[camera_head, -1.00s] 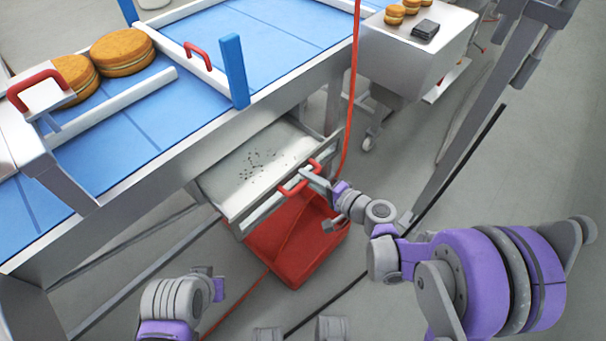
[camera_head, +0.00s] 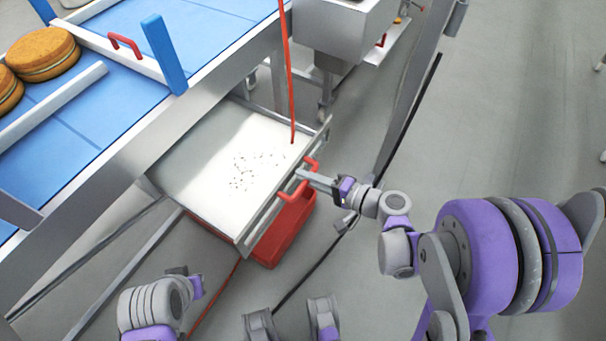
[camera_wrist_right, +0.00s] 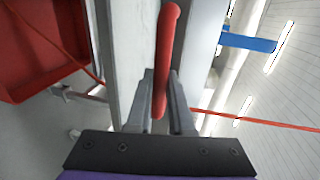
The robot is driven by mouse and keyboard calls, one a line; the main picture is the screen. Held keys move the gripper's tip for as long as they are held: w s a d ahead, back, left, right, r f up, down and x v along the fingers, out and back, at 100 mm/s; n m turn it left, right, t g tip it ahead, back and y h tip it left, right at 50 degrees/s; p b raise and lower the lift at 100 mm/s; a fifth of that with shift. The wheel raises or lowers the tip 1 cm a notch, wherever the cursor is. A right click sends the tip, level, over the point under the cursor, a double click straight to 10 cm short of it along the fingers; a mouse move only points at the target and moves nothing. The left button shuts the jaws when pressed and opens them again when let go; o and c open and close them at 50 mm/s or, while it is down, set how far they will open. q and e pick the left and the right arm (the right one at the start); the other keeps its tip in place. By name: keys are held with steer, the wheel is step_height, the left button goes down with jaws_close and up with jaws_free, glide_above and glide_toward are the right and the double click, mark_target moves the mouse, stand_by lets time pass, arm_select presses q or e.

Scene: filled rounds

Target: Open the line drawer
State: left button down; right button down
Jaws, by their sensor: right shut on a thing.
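The line drawer (camera_head: 195,160) is a shallow pale metal tray under the blue conveyor line. It stands pulled out, with small dark crumbs on its floor. Its red bar handle (camera_head: 291,193) is on the front face. My right gripper (camera_head: 305,176) is shut on this handle. In the right wrist view the red handle (camera_wrist_right: 167,45) passes between the two grey fingers of the right gripper (camera_wrist_right: 160,100). My left gripper (camera_head: 188,279) is low at the left, away from the drawer, and its fingers cannot be made out.
A red bin (camera_head: 290,228) is on the floor below the drawer front. The blue conveyor (camera_head: 110,95) carries round filled cakes (camera_head: 45,52) at the left. A grey cart (camera_head: 340,30) stands at the back. Open grey floor lies to the right.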

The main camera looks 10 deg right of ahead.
steer(key=c, duration=0.8)
jaws_free()
steer(key=shift+s+d, duration=0.1)
steer(key=p+v, duration=0.1)
steer(key=v, duration=0.9)
steer(key=shift+s+d, duration=0.2)
steer(key=shift+s, duration=0.05)
